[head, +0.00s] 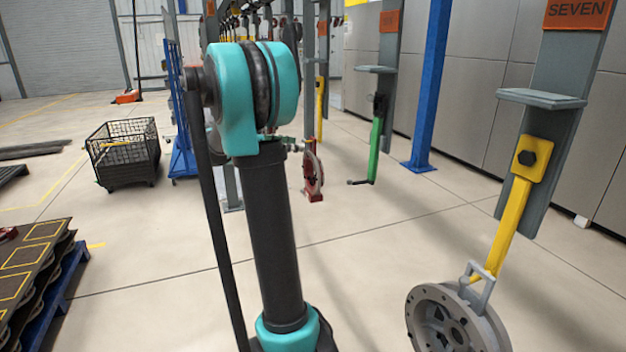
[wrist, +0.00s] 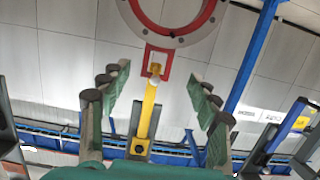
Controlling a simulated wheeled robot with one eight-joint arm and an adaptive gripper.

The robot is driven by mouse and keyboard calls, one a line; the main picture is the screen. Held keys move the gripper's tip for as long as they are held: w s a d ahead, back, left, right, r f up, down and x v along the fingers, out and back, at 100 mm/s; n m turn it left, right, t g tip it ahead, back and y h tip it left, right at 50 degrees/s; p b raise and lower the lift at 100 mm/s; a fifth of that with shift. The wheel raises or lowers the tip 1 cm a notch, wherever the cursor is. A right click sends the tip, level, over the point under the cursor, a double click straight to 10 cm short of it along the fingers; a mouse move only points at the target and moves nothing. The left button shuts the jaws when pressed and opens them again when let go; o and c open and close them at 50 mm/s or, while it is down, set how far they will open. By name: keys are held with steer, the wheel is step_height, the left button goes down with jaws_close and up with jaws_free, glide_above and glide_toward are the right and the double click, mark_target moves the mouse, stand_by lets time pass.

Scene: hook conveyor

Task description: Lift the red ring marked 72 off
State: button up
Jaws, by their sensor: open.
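A grey wheel-like part (head: 427,303) hangs from a yellow hook (head: 515,205) under the SEVEN sign (head: 577,11). A green hook (head: 375,150) hangs empty. A blue post (head: 428,90) stands between. A wire basket (head: 124,153) and dark stacked panels (head: 35,265) are at left.

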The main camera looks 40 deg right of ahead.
steer(key=shift+x, duration=3.6)
steer(key=shift+s+a, duration=0.1)
jaws_close()
